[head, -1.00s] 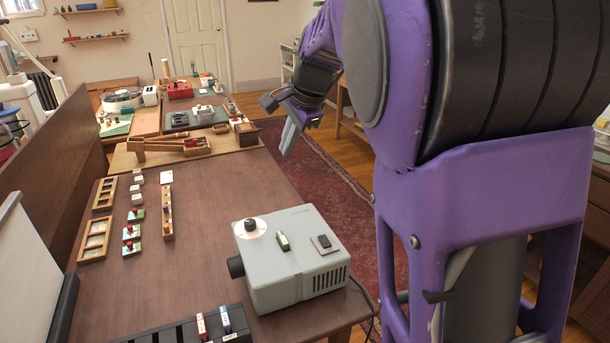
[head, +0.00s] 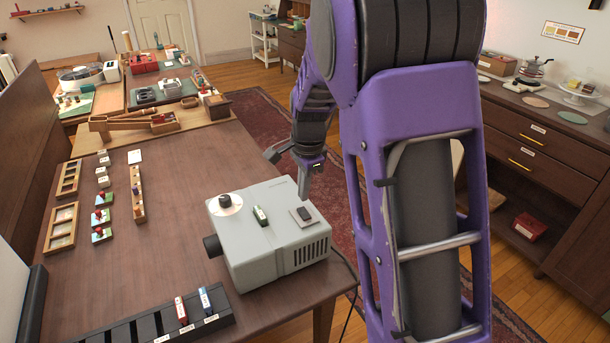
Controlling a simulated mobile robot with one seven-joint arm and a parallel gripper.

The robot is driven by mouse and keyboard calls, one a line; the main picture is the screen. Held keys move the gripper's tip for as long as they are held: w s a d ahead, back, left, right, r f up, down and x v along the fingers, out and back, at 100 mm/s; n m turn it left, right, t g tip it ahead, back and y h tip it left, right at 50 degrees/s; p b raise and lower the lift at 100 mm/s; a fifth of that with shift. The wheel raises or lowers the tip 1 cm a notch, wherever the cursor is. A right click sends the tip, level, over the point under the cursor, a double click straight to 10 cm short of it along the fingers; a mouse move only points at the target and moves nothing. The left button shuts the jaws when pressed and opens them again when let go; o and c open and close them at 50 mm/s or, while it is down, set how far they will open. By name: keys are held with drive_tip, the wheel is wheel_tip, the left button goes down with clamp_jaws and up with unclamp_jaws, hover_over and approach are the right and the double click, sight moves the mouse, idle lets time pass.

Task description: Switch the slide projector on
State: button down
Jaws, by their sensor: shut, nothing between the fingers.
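The grey slide projector (head: 250,245) stands on the near right part of the brown table, its lens pointing left. On its top are a black knob on a white disc (head: 226,204), a small green-and-white piece (head: 260,215) and a dark rocker switch on a light plate (head: 303,214). I cannot tell which way the rocker is tipped. My gripper (head: 304,197) is shut and empty, pointing down. In the picture its tips are just above the rocker, by the projector's far right edge; I cannot tell whether they touch.
A black slotted rack (head: 150,331) with two small slides lies in front of the projector. Wooden trays (head: 61,228) and small red-knobbed pieces stand at left. A cable (head: 350,268) leaves the projector's right side. The table's middle is clear.

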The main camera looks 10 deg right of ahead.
sight(302, 209)
drive_tip(key=shift+w+f, duration=0.15)
drive_tip(key=shift+f, duration=0.8)
drive_tip(key=shift+w+f, duration=0.15)
drive_tip(key=shift+f, duration=0.8)
